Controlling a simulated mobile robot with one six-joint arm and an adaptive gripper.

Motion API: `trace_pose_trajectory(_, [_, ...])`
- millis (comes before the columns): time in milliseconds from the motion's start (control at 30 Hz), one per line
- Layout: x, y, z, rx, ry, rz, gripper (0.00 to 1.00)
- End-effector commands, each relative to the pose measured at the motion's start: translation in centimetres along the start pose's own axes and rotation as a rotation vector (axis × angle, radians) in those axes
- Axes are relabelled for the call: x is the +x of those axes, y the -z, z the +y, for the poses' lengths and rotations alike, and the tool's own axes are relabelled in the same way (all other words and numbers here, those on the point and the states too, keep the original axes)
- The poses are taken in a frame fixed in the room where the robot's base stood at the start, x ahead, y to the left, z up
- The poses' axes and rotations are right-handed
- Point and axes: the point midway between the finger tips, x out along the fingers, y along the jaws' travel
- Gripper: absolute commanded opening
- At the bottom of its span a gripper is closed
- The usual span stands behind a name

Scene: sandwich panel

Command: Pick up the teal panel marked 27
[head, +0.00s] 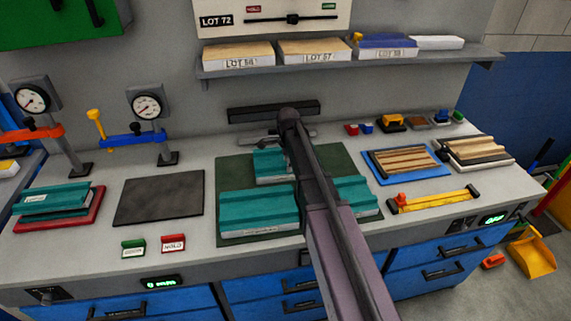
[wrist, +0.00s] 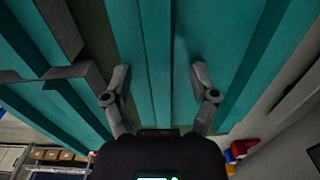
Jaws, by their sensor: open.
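Teal ribbed panels lie on a dark green mat (head: 228,165) mid-bench in the head view: a back panel (head: 270,163), a front left panel (head: 258,208) and a right panel (head: 354,194), partly behind my arm. Another teal panel (head: 58,197) lies on a red tray at the left. I cannot read the number 27 on any of them. In the wrist view my gripper (wrist: 160,74) is open, its two fingers apart, with a teal panel surface (wrist: 155,40) filling the view between and beyond them. I cannot tell whether they touch. My arm hides the gripper in the head view.
A dark square plate (head: 160,198) lies left of the mat, with green and red HOLD label blocks (head: 173,243) in front. A blue tray of striped strips (head: 405,163) and a yellow bar (head: 433,200) are at the right. Gauges on stands (head: 147,107) rise at the back left.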

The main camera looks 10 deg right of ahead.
Motion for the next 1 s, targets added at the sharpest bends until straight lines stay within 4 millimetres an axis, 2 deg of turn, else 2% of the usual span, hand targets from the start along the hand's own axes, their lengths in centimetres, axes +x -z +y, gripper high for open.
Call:
trace_pose_trajectory(233, [0.00, 0.03, 0.00, 0.000, 0.000, 0.000, 0.76])
trace_pose_trajectory(400, [0.00, 0.05, 0.00, 0.001, 0.000, 0.000, 0.25])
trace_pose_trajectory(500, [0.01, 0.05, 0.00, 0.001, 0.000, 0.000, 0.00])
trace_pose_trajectory(1000, [-0.32, 0.08, 0.01, 0.001, 0.000, 0.000, 0.00])
